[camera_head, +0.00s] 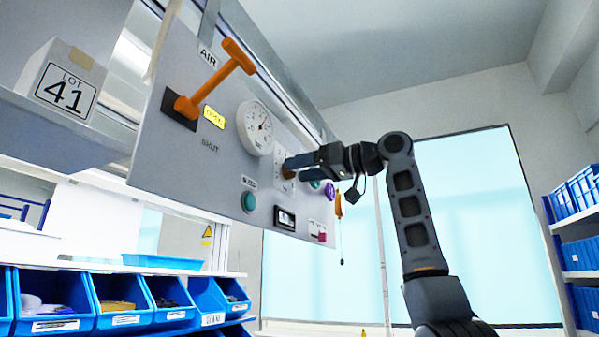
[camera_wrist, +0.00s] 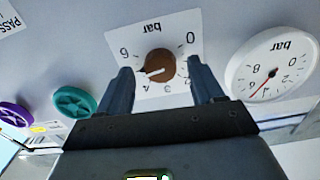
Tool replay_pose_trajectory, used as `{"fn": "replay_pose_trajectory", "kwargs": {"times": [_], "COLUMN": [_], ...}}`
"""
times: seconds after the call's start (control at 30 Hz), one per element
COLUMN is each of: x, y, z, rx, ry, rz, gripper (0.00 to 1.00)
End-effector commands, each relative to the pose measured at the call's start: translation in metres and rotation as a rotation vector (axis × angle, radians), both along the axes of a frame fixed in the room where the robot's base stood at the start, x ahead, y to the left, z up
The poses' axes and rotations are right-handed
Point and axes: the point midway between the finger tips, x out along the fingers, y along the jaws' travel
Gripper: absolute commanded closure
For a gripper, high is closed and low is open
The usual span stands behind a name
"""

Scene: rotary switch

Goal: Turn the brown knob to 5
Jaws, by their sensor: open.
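The brown knob (camera_wrist: 160,62) sits on a white scale plate (camera_wrist: 185,22) that reads "bar" upside down in the wrist view. The 0 is at the right and the 6 at the left; smaller figures are below. A white mark on the knob points left and slightly down, below the 6. The figure 5 cannot be made out. My gripper (camera_wrist: 160,67) is open, with one finger on each side of the knob and visible gaps between. In the head view my gripper (camera_head: 297,161) is at the panel and largely covers the knob (camera_head: 287,172).
The grey panel (camera_head: 170,150) also carries an orange lever (camera_head: 217,80), a round gauge (camera_head: 255,128), a teal knob (camera_head: 248,202) and a purple knob (camera_head: 330,191). In the wrist view the gauge (camera_wrist: 272,68) is close to the right finger. Blue bins (camera_head: 120,300) stand below.

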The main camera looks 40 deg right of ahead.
Motion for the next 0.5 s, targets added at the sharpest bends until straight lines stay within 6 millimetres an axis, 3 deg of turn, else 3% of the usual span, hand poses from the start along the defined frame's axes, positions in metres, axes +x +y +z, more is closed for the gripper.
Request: {"fn": "replay_pose_trajectory", "kwargs": {"times": [0.3, 0.5], "x": [-0.048, -0.062], "y": [-0.018, -0.023], "z": [-0.002, -0.001], "rx": [0.0, 0.0], "ry": [-0.002, -0.002], "rz": [-0.002, -0.002], "gripper": [0.33, 0.33]}}
